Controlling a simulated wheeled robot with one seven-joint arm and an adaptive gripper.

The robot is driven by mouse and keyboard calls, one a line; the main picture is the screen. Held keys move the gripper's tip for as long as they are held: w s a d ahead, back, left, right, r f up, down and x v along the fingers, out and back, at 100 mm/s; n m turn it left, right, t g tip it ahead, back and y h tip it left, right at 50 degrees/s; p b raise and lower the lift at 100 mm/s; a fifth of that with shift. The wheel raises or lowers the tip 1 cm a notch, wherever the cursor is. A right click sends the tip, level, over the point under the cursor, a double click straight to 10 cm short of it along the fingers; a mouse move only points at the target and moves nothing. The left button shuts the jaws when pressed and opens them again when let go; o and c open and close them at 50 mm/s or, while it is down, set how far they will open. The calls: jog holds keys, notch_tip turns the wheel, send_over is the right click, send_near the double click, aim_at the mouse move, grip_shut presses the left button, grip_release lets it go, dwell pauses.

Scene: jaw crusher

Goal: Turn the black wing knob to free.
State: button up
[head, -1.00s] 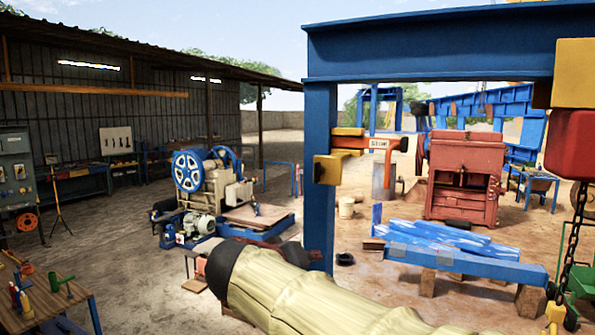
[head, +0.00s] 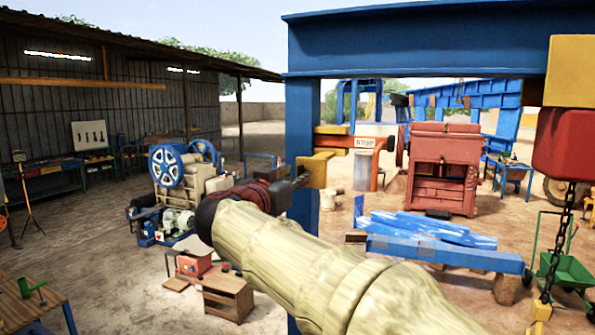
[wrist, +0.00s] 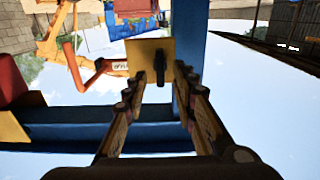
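The black wing knob (wrist: 160,66) stands out from a yellow plate (wrist: 137,54) on the blue post in the wrist view. My gripper (wrist: 156,77) is open, with one finger on each side of the knob in that view. I cannot tell whether the fingertips reach past the knob or touch it. In the head view my gripper (head: 302,181) is at the yellow block (head: 322,166) on the blue post (head: 304,215), and the knob is not discernible there. An orange bar (head: 340,142) with a STOP sign (head: 364,143) extends right from the post.
A blue beam (head: 400,45) crosses overhead. A red hoist block (head: 568,145) with a hanging chain is at the right. Blue steel pieces (head: 440,250) lie behind the post. A red jaw crusher (head: 443,165) stands farther back. A wooden table (head: 30,300) is at the lower left.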

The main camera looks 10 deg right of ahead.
jog(key=shift+p+x, duration=0.35)
jog(key=shift+x, duration=0.95)
jog(key=shift+c, duration=1)
grip_shut()
